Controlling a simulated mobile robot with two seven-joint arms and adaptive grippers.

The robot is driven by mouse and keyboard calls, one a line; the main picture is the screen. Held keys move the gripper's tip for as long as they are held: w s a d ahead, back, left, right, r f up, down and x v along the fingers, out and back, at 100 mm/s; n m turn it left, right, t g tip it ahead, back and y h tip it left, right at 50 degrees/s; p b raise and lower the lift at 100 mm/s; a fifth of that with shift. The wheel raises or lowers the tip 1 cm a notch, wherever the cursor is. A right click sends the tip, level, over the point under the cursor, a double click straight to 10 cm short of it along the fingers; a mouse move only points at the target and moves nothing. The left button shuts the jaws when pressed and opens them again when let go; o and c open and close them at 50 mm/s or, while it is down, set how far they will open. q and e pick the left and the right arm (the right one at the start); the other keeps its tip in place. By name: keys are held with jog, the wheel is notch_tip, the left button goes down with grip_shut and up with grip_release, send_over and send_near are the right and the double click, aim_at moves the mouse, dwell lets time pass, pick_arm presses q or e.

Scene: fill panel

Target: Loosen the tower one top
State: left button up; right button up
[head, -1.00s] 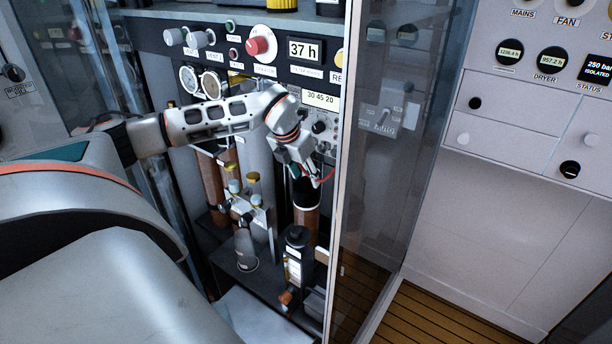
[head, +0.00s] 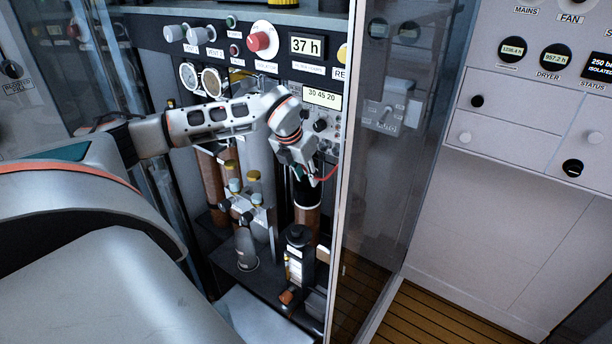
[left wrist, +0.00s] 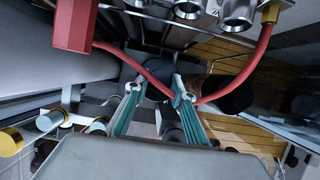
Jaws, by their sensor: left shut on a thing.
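A brown tower with a black upper part (head: 306,192) stands inside the open cabinet, below the control panel. My left gripper (head: 303,171) reaches down onto its top end and partly hides it. In the left wrist view the teal fingers of my left gripper (left wrist: 160,92) are closed in on a dark rounded piece (left wrist: 158,88), which looks like the tower's top. No label reading tower one is legible. A red hose (head: 328,174) runs beside the gripper, and in the left wrist view it sags across the fingertips (left wrist: 150,77). My right gripper is out of view.
A glass door (head: 385,190) stands open just right of the arm. A black bottle-like canister (head: 298,258), a grey cylinder (head: 246,250) and another brown tower (head: 208,180) crowd the cabinet. The panel with gauges (head: 211,82) and knobs is close above my arm.

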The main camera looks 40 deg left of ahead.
pick_arm(q)
jog(key=n+y, duration=0.1)
jog(key=n, duration=0.2)
jog(key=shift+d+p, duration=0.15)
jog(key=shift+p, duration=0.2)
jog(key=shift+n+g+y+p, duration=0.4)
jog(key=shift+n+g+y, duration=0.15)
jog(key=shift+n, duration=0.85)
jog(key=o, duration=1.1)
jog(key=shift+f, duration=0.1)
